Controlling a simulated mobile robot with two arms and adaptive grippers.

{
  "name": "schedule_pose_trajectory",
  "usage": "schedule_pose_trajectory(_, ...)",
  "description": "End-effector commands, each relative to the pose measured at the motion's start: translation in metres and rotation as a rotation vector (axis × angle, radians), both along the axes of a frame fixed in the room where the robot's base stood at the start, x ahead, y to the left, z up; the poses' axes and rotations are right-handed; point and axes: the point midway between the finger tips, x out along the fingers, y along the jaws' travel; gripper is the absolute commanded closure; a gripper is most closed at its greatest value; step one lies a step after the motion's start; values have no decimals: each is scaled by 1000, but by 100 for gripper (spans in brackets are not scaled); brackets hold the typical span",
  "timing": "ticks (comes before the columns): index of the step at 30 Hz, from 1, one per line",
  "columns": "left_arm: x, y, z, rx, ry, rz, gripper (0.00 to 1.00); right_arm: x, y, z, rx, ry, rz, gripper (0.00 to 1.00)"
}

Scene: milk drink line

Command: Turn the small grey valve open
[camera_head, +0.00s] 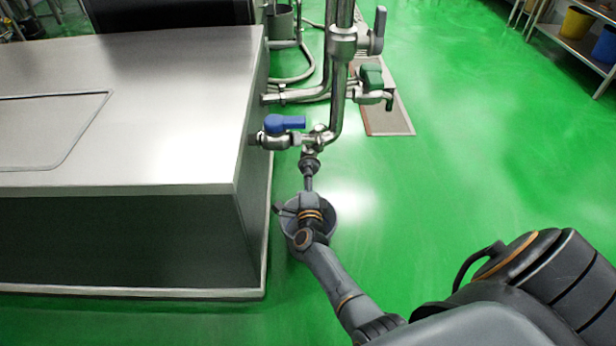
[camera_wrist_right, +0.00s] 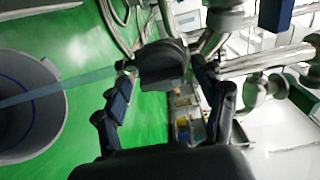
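A dark grey blocky part (camera_wrist_right: 163,64), which looks like the small valve's handle, sits between the fingers of my right gripper (camera_wrist_right: 165,78) in the right wrist view. One finger stands on each side, near its ends; I cannot tell whether they touch it. In the head view my right gripper (camera_head: 304,208) is low below the pipe's lower fitting (camera_head: 309,164), and my own arm hides most of the small valve there. My left gripper is not in view.
A blue-handled valve (camera_head: 284,123), a green-handled valve (camera_head: 372,76) and a larger grey-handled valve (camera_head: 378,31) are on the pipes above. A steel counter (camera_head: 150,90) is close on the left. A grey bucket (camera_wrist_right: 52,118) stands on the floor.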

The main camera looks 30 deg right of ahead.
Motion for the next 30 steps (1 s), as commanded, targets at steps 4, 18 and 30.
schedule_pose_trajectory(4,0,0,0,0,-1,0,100,0,0,0,1,-2,-1,29)
schedule_pose_trajectory(18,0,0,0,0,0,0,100,-47,28,-1,1,0,-1,29)
schedule_pose_trajectory(30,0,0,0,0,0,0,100,-64,39,0,1,-1,0,29)
